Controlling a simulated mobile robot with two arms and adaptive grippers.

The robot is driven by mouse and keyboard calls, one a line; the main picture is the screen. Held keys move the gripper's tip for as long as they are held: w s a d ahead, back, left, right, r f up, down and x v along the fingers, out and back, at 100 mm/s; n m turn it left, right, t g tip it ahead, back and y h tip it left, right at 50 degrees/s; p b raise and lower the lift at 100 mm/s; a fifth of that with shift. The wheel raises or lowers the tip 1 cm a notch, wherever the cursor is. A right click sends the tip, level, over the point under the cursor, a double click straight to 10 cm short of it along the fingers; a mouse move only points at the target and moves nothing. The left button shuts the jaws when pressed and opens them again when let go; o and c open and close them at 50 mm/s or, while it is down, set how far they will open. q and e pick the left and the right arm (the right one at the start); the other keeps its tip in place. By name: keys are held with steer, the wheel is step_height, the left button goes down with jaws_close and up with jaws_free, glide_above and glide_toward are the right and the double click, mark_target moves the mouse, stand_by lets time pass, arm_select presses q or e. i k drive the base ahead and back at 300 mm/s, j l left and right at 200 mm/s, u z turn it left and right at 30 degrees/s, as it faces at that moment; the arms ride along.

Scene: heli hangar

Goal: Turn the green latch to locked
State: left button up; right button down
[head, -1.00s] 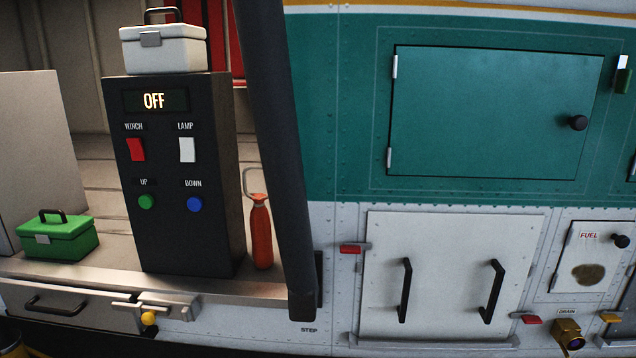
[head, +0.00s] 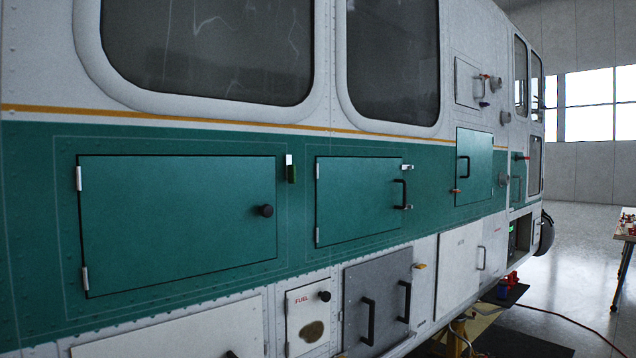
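I cannot tell from this view whether that position is locked. Neither of my grippers is in view.
The large door has a black knob (head: 266,210); the smaller one has a black handle (head: 401,194). Below are a fuel door (head: 308,318) and a grey panel (head: 378,300). A yellow stand (head: 458,338) is low ahead. Open floor (head: 580,270) and a table (head: 626,225) are at right.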

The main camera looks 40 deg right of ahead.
mark_target(290, 173)
steer(key=z, duration=0.95)
